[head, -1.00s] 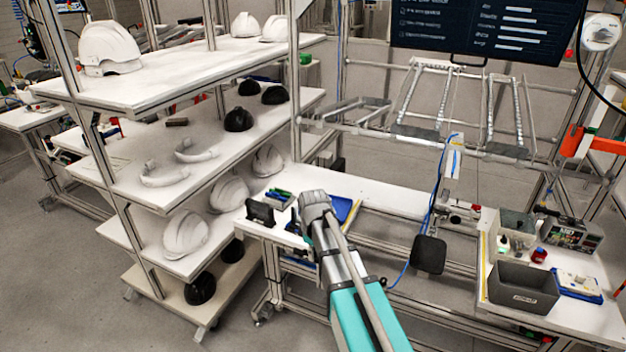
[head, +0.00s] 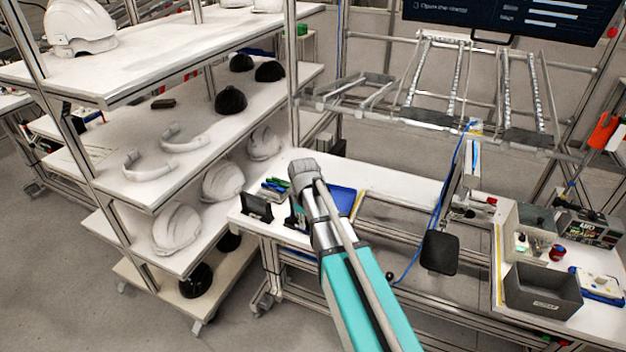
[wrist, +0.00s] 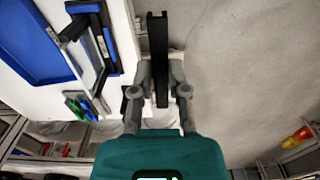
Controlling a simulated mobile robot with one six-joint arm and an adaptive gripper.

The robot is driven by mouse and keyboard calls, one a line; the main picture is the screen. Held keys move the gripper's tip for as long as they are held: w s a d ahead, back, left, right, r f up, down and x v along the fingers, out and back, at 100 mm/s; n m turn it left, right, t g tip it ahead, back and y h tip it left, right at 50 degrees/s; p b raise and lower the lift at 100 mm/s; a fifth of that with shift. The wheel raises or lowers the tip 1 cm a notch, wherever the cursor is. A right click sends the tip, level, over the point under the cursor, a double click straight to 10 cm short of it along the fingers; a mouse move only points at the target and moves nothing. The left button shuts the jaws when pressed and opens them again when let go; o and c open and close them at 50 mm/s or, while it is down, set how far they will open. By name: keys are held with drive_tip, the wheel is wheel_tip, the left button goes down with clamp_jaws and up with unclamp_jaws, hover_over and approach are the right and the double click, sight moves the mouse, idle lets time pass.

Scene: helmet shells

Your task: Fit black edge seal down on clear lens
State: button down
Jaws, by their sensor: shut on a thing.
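My gripper (wrist: 162,78) is shut on a long thin black strip, which I take to be the black edge seal (wrist: 158,38). In the wrist view the strip stands upright between the fingers, over the bench edge and grey floor. In the head view my arm reaches over the bench's left end, and its wrist hides the fingers and strip. A dark stand with a pale plate (wrist: 88,55) lies left of the gripper in the wrist view, apart from it. I cannot tell whether that plate is the clear lens.
A blue tray (head: 342,201) lies on the white bench (head: 400,203). Green and blue small items (head: 275,187) and a dark block (head: 256,207) are near the wrist. Shelves with helmet shells (head: 178,228) stand left. A grey bin (head: 543,291) is at right.

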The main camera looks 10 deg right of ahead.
drive_tip(key=shift+w+d, duration=0.1)
drive_tip(key=shift+d, duration=0.15)
drive_tip(key=w+d+r+p, duration=0.1)
drive_tip(key=w+d, duration=0.1)
drive_tip(key=w, duration=0.4)
drive_tip(key=w+d+r+p, duration=0.2)
drive_tip(key=w, duration=0.5)
drive_tip(key=shift+w, duration=0.25)
drive_tip(key=shift+a+f, duration=0.1)
drive_tip(key=shift+f+b, duration=2.75)
drive_tip(key=shift+b, duration=0.15)
drive_tip(key=shift+f+b, duration=1.25)
drive_tip(key=c, duration=0.5)
unclamp_jaws()
drive_tip(key=shift+c, duration=0.2)
drive_tip(key=shift+r, duration=0.25)
